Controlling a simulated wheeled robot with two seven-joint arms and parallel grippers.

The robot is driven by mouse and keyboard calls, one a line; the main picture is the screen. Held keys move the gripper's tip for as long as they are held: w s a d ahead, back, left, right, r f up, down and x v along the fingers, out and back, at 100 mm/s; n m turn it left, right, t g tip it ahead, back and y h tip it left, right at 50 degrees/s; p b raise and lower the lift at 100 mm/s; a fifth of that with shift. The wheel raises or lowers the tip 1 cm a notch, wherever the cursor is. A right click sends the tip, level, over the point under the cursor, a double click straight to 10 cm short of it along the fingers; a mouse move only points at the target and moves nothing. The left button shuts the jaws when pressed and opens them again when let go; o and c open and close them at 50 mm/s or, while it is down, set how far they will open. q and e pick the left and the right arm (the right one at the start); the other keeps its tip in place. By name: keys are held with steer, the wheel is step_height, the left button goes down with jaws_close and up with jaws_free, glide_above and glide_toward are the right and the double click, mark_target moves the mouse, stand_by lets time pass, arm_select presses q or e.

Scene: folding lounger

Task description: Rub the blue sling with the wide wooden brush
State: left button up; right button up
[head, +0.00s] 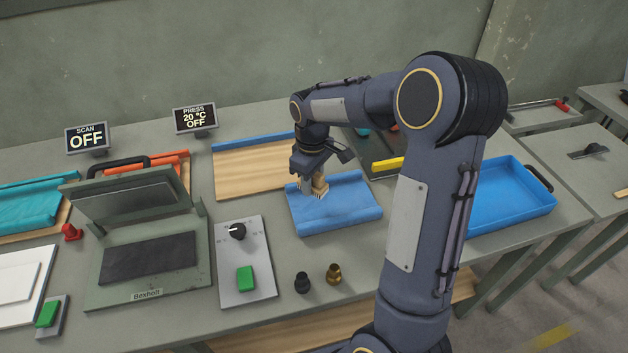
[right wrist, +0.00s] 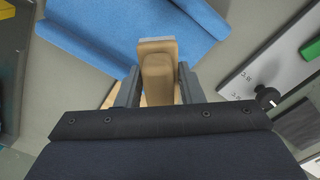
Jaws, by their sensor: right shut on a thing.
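The blue sling (head: 335,212) lies on the grey table in front of the wooden board, with a rolled or raised far edge. It also shows in the right wrist view (right wrist: 110,35). My right gripper (head: 313,184) is shut on the wide wooden brush (head: 320,187), which hangs over the sling's far left part. In the right wrist view the brush (right wrist: 158,72) sits between the two fingers of my right gripper (right wrist: 158,85). The bristles look very near or on the sling; I cannot tell if they touch. My left gripper is not in view.
A green press (head: 145,245) and a control panel (head: 245,262) with a knob stand left of the sling. Two small knobs (head: 302,283) (head: 334,273) stand in front. A wooden board (head: 250,170) lies behind, and a blue tray (head: 505,195) lies at right.

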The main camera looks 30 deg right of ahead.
steer(key=shift+r+p, duration=0.75)
steer(key=shift+r, duration=0.5)
